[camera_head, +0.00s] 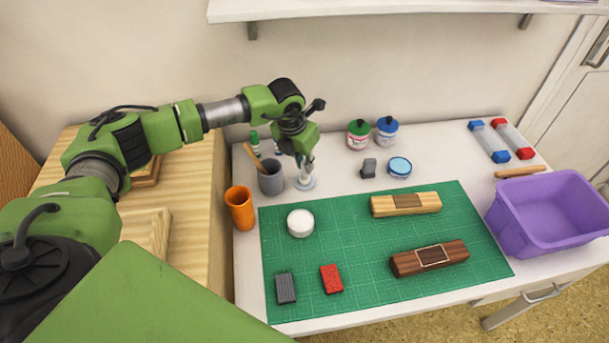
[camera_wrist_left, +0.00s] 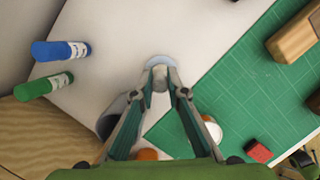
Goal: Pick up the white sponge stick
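The white sponge stick (camera_head: 305,184) stands on the white table top behind the green mat, a thin upright stick with a pale round foot. Its pale disc also shows in the left wrist view (camera_wrist_left: 160,61), just past my fingertips. My left gripper (camera_head: 305,162) reaches down over it from above. In the left wrist view, the fingers (camera_wrist_left: 160,80) converge closely on both sides of the stick and look shut on it. The foot appears to rest on the table.
A grey cup (camera_head: 270,180) with a wooden stick stands close left of my gripper, beside an orange cup (camera_head: 240,208). A grey stamp (camera_head: 368,168) and blue-topped tin (camera_head: 399,167) are to the right. The mat (camera_head: 350,220) holds a white round pad (camera_head: 300,223) and blocks.

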